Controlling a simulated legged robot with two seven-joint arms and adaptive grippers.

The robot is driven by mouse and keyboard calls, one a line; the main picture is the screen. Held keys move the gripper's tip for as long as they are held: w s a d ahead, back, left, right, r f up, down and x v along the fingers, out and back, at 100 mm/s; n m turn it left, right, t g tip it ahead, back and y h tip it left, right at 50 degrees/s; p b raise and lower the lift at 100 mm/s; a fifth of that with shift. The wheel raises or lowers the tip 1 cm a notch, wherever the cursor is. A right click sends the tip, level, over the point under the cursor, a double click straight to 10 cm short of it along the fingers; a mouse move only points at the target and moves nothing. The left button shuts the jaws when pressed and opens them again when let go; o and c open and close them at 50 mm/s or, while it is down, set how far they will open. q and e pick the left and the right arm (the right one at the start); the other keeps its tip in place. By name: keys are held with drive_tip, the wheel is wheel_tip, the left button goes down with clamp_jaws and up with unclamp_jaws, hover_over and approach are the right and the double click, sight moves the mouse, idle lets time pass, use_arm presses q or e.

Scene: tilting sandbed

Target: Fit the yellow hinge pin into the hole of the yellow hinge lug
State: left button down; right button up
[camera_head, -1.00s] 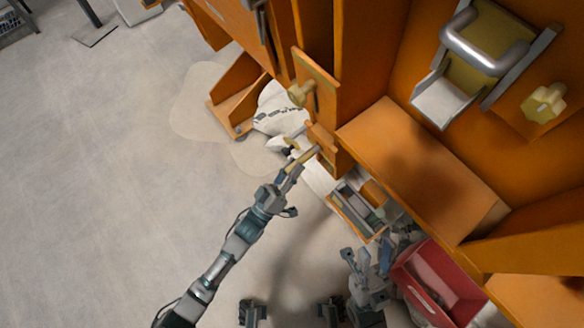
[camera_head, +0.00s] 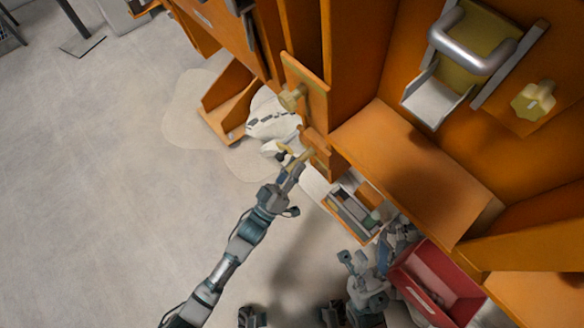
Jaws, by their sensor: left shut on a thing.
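My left gripper (camera_head: 290,174) reaches up from the lower left and is shut on the yellow hinge pin (camera_head: 304,157). The pin slants up to the right, its tip at the small orange block (camera_head: 320,148) below the upright panel. This block seems to be the hinge lug; its hole cannot be made out. I cannot tell whether the tip touches it or is inside. My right gripper (camera_head: 351,261) is low in the middle, beside the red bin, with its fingers apart and nothing visible between them.
A yellow knob (camera_head: 292,98) sticks out of the upright orange panel (camera_head: 308,88). An orange shelf (camera_head: 415,170) and a red bin (camera_head: 435,283) lie to the right. A small tray (camera_head: 354,212) is below the block. White bags (camera_head: 268,122) lie behind.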

sight(306, 159)
use_arm(q)
drive_tip(key=shift+w+d+r, duration=0.15)
drive_tip(key=shift+w+d, duration=0.05)
drive_tip(key=shift+d, duration=0.15)
drive_tip(key=shift+w+d, duration=0.1)
idle(0.4)
drive_tip(key=shift+w+d, duration=0.25)
drive_tip(key=shift+d, duration=0.05)
drive_tip(key=shift+w+d+r, duration=0.2)
drive_tip(key=shift+w+d, duration=0.15)
drive_tip(key=shift+d, duration=0.15)
drive_tip(key=shift+w+d+b, duration=0.2)
drive_tip(key=shift+d+b, duration=0.1)
drive_tip(key=shift+r, duration=0.1)
drive_tip(key=c, duration=1.2)
unclamp_jaws()
drive_tip(key=shift+o, duration=1.3)
drive_tip(key=shift+d, duration=0.1)
